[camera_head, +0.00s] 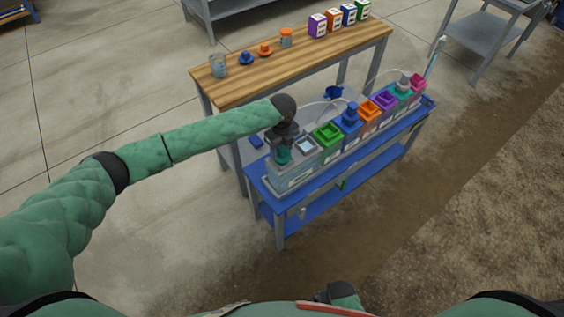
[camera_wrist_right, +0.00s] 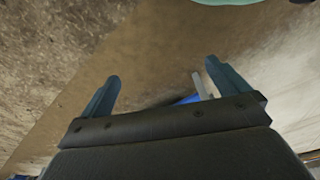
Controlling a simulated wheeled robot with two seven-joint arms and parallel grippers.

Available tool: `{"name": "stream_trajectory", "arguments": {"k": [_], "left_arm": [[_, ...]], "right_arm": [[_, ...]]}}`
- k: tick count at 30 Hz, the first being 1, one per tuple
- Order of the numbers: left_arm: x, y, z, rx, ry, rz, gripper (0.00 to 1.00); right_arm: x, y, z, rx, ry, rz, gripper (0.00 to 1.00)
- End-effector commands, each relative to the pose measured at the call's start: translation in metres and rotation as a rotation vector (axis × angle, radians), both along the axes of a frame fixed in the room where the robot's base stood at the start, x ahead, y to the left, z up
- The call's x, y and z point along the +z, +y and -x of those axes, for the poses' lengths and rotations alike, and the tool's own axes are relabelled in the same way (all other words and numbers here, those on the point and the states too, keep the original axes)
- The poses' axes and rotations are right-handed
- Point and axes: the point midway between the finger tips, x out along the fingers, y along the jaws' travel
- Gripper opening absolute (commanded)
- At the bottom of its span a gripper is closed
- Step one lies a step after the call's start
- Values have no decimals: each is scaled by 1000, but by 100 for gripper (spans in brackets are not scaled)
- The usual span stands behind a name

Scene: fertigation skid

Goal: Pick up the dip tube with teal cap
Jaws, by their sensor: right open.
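A slim pale tube (camera_head: 435,56) leans at the far right end of the blue skid bench; it looks like the dip tube, but its teal cap is too small to make out surely. My left gripper (camera_head: 283,157) points down over the grey tank at the near left end of the row, well away from that tube. Its teal fingers are small and partly hidden by the wrist, so its opening is unclear. My right gripper (camera_wrist_right: 162,72) is open and empty in the right wrist view, with its fingers well apart above the floor.
The blue bench (camera_head: 258,187) holds a row of tanks with coloured openings, including a green one (camera_head: 327,134). Behind it a wooden table (camera_head: 250,80) carries a beaker (camera_head: 218,66), small caps and several coloured boxes. A grey cart (camera_head: 480,35) stands back right. The floor in front is clear.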

Motion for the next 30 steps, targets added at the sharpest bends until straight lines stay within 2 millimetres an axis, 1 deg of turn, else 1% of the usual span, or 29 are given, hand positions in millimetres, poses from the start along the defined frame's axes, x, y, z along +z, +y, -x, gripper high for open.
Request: {"name": "stream_trajectory", "arguments": {"k": [1,3,5,6,7,8,17,21,23,26,30], "left_arm": [[0,0,0,0,0,0,43],[0,0,0,0,0,0,29],[0,0,0,0,0,0,17],[0,0,0,0,0,0,10],[0,0,0,0,0,0,4],[0,0,0,0,0,0,0],[3,0,0,0,-1,1,0],[16,0,-1,-1,-3,2,0],[26,0,-1,-1,-3,1,0],[47,-1,-1,-1,-4,2,0],[83,0,-1,-1,-5,1,0]], "right_arm": [[0,0,0,0,0,0,100],[0,0,0,0,0,0,100],[0,0,0,0,0,0,100],[0,0,0,0,0,0,100],[0,0,0,0,0,0,100],[0,0,0,0,0,0,100],[-1,0,1,0,2,0,100],[2,1,0,0,10,0,100],[17,4,-3,-2,7,-5,100],[33,8,-6,-3,12,-10,100],[63,14,-16,-3,10,-17,100]]}}
